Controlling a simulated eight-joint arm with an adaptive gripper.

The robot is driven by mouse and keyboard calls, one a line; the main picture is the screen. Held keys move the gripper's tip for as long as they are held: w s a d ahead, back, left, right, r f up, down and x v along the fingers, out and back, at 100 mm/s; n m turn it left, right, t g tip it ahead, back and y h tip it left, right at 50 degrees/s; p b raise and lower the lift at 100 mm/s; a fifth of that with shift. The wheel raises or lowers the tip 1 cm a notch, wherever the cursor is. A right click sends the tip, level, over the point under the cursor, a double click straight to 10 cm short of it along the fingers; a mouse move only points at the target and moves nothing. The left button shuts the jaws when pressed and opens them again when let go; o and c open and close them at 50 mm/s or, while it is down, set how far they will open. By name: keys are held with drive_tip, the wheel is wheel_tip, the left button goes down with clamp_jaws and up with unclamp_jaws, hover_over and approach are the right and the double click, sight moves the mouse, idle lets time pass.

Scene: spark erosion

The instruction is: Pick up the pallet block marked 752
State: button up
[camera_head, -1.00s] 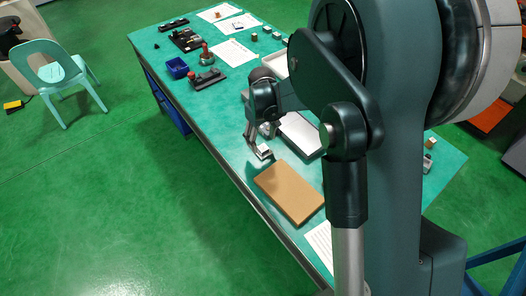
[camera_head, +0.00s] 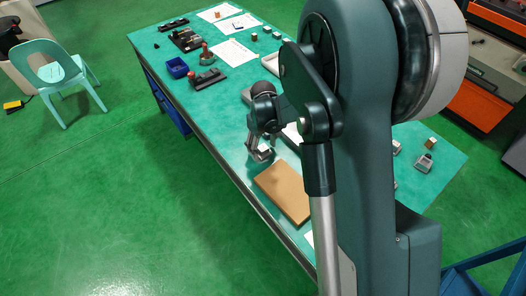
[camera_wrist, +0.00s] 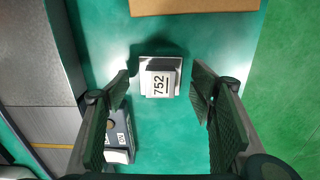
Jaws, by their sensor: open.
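The pallet block marked 752 (camera_wrist: 160,84) lies between my fingers in the wrist view. It has a white face with black digits and sits on a slightly larger light base plate. My gripper (camera_wrist: 161,92) is open, with one finger on each side of the block and a clear gap to both. In the head view, my gripper (camera_head: 259,149) hangs low over the table near its front edge. The small light block (camera_head: 265,153) there is partly hidden by the fingers.
A brown board (camera_head: 284,191) lies close by and shows at the top of the wrist view (camera_wrist: 196,7). Another dark marked block (camera_wrist: 118,134) lies beside my left finger. A grey metal piece (camera_wrist: 45,90) fills the left. Table is clear right of the block.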

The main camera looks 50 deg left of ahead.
sight(263, 147)
drive_tip(key=shift+f, duration=0.4)
drive_tip(key=c, duration=1.2)
drive_tip(key=shift+c, duration=0.2)
drive_tip(key=shift+r, duration=0.15)
drive_tip(key=shift+r, duration=4.9)
